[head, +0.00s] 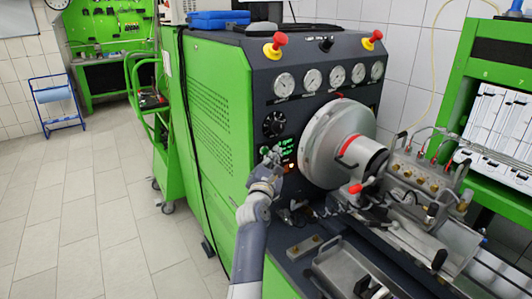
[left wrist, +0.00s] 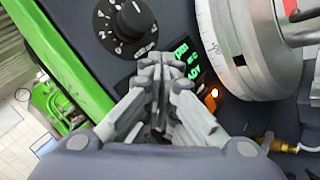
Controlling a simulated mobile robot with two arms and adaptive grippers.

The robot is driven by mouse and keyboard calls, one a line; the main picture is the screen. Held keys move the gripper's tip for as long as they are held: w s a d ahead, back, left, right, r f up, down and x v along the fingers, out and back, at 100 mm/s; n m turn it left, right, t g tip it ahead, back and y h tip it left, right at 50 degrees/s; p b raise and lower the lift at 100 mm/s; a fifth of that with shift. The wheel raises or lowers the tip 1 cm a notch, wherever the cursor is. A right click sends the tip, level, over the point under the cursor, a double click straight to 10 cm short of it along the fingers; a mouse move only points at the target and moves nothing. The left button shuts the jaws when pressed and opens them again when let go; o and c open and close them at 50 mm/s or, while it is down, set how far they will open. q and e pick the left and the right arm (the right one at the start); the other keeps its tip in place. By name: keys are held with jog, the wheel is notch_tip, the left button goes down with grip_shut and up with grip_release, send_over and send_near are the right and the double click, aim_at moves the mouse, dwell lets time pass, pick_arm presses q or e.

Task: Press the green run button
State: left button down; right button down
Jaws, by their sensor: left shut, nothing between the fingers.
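My left gripper (head: 272,154) is shut and empty, with its fingertips at the dark control panel of the green testbench. In the left wrist view the closed fingertips (left wrist: 162,60) cover part of the panel just left of the green-lit display (left wrist: 188,62). The display also shows in the head view (head: 287,146), right beside the fingertips. I cannot make out the green run button; the fingers hide that patch of panel. Whether the fingertips touch the panel I cannot tell. An orange-lit button (left wrist: 213,92) shows below the display. My right gripper is not in view.
A black dial (head: 273,124) sits above the fingertips. The large silver disc (head: 335,143) stands out from the panel close to the right. Gauges (head: 312,80) and red emergency knobs (head: 275,44) are higher up. The tiled floor (head: 100,215) at left is clear.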

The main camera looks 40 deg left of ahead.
pick_arm(q)
jog(key=shift+w+a, duration=0.1)
jog(key=shift+a, duration=0.05)
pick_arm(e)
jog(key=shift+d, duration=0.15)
pick_arm(q)
jog(key=shift+w+a, duration=0.1)
jog(key=shift+a, duration=0.15)
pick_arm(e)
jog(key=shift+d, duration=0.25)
